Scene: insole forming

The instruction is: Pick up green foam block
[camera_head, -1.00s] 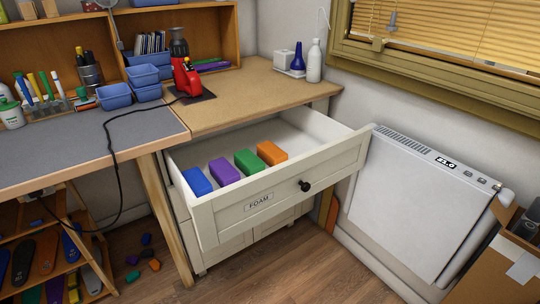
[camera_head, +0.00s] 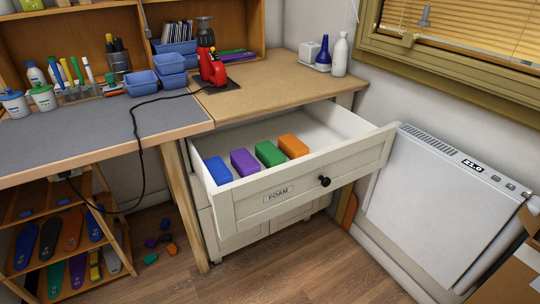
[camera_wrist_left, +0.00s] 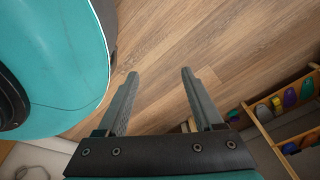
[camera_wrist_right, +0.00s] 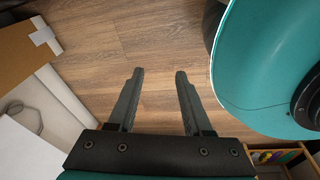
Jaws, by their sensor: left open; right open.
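The green foam block (camera_head: 269,154) lies in the open drawer labelled FOAM (camera_head: 345,172), in a row with a blue block (camera_head: 218,171), a purple block (camera_head: 244,162) and an orange block (camera_head: 293,146). It sits between the purple and orange blocks. My left gripper (camera_wrist_left: 160,75) is open and empty above the wood floor in the left wrist view. My right gripper (camera_wrist_right: 159,75) is open and empty above the floor in the right wrist view. Neither gripper shows in the head view.
A workbench (camera_head: 282,97) with a red tool (camera_head: 211,66) stands above the drawer. A white heater (camera_head: 433,205) is right of the drawer. A shelf of insoles (camera_head: 70,245) is at lower left, with small foam scraps on the floor. The floor before the drawer is clear.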

